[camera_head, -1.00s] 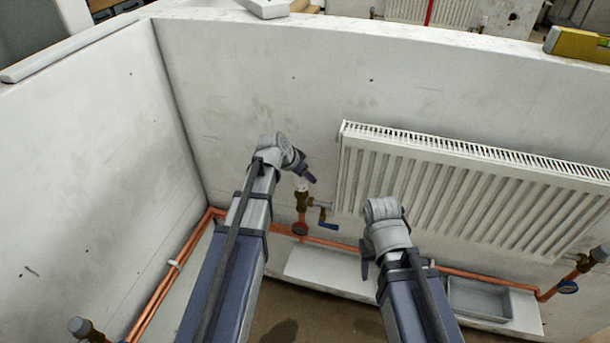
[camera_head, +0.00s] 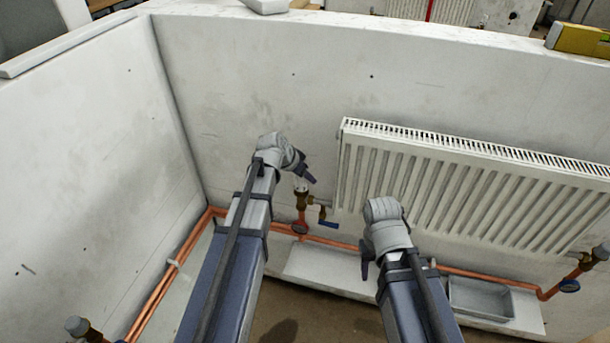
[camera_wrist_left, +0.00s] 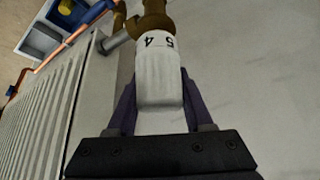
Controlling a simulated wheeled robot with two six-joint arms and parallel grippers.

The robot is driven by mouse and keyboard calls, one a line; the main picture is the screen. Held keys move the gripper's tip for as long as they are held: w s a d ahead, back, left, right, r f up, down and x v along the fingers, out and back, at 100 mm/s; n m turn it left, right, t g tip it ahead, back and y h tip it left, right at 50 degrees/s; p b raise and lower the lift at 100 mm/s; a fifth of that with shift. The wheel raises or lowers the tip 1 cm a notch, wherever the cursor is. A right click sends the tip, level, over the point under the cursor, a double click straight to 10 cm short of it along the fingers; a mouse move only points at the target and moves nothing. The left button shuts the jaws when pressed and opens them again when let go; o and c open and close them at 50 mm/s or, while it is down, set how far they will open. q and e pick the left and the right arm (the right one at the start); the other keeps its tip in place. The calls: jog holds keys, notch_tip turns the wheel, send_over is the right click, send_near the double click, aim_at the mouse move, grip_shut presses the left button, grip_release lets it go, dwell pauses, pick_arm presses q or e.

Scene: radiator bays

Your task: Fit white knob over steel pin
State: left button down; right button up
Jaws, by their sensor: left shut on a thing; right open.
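The white knob (camera_wrist_left: 160,80), with the numerals 5 and 4 on its collar, is between the two dark fingers of my left gripper (camera_wrist_left: 158,88) in the left wrist view. The gripper is shut on it. The knob's numbered end meets the brass valve body (camera_wrist_left: 154,22), and no gap shows there. The steel pin is not visible. In the head view my left gripper (camera_head: 304,172) is just above the brass valve (camera_head: 303,200), and only a little of the knob (camera_head: 301,184) shows. My right gripper (camera_head: 366,260) is open and empty, low in front of the radiator.
The white radiator (camera_head: 470,190) hangs on the wall right of the valve. A blue-handled tap (camera_head: 327,223) sits low beside the valve. Copper pipes (camera_head: 340,243) run along the wall foot. A grey tray (camera_head: 480,298) lies on the ledge at right.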

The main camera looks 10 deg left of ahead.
pick_arm(q)
jog(key=shift+f+b, duration=0.9)
jog(key=shift+f, duration=0.05)
dwell(1.0)
grip_release()
dwell(0.6)
jog(key=shift+r, duration=0.15)
jog(key=shift+r+p, duration=4.3)
jog(key=shift+p, duration=0.15)
jog(key=shift+f, duration=0.1)
